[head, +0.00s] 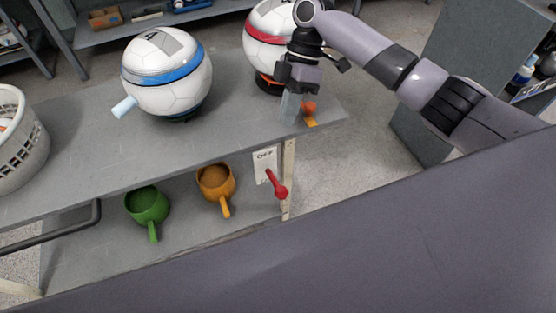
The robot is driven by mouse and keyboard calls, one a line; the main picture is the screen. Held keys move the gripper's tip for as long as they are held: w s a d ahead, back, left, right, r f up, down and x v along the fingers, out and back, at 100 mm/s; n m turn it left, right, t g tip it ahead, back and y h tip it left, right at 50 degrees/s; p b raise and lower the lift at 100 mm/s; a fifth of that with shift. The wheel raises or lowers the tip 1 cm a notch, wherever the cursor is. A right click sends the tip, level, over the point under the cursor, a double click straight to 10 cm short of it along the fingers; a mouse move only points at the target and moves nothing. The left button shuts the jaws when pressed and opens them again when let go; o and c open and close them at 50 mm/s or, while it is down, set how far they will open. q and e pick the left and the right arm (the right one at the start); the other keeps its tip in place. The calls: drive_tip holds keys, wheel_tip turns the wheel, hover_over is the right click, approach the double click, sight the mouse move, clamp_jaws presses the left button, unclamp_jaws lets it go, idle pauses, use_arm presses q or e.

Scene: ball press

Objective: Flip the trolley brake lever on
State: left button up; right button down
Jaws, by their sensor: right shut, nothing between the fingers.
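The trolley (70,157) is a grey two-shelf table. The red brake lever (277,185) sits on its front face near the right leg, below a white plate marked OFF (265,160). The lever slants down to the right, with its round knob at the lower end. My right gripper (291,108) is shut and empty. It is above the right end of the trolley top, pointing down, above and behind the lever and apart from it. My left gripper is out of view.
A blue-striped ball (167,72) and a red-striped ball (266,30) sit on the trolley top. An orange knob (309,108) is beside my fingers. A white basket (20,140) stands at left. Green (148,205) and orange mugs (215,182) are on the lower shelf.

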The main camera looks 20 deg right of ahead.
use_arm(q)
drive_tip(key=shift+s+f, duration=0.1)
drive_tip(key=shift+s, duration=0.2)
use_arm(e)
drive_tip(key=shift+s, duration=0.1)
approach(277, 186)
wheel_tip(277, 186, down, 2)
drive_tip(key=w+a, duration=0.1)
drive_tip(key=shift+s+a+f+p, duration=0.2)
drive_tip(key=shift+s+f+p, duration=0.3)
drive_tip(key=shift+s+f, duration=0.1)
drive_tip(key=shift+s+a+f+p, duration=0.2)
drive_tip(key=shift+s+f+p, duration=0.3)
drive_tip(key=shift+s, duration=0.1)
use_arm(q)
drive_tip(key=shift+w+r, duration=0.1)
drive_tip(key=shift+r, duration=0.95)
use_arm(e)
drive_tip(key=shift+s+a+f, duration=0.1)
drive_tip(key=shift+s+f, duration=0.25)
drive_tip(key=shift+s, duration=0.05)
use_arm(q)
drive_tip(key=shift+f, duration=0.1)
use_arm(e)
drive_tip(key=shift+f, duration=0.1)
